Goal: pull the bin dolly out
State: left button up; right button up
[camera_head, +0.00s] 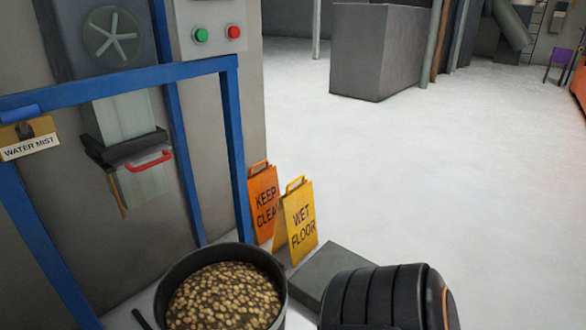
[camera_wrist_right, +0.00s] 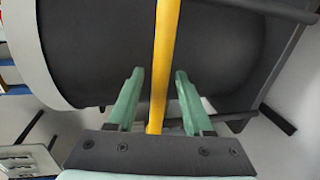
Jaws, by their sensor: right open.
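A round dark bin (camera_head: 174,273) full of brown pellets stands at the bottom of the head view; its lower part and any dolly wheels are out of frame there. In the right wrist view a large dark curved surface (camera_wrist_right: 215,60), which looks like the bin's side, fills the upper part. A yellow bar (camera_wrist_right: 167,50) runs upright in front of it. My right gripper (camera_wrist_right: 156,75) is open, with one green finger on each side of the bar and a gap on both sides. My left gripper is in neither view.
A low grey slab (camera_head: 330,268) lies right of the bin.

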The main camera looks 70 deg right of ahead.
jog(key=p+v, duration=0.1)
jog(key=v, duration=1.1)
jog(key=shift+s, duration=0.25)
jog(key=shift+a+r, duration=0.1)
jog(key=shift+a, duration=0.05)
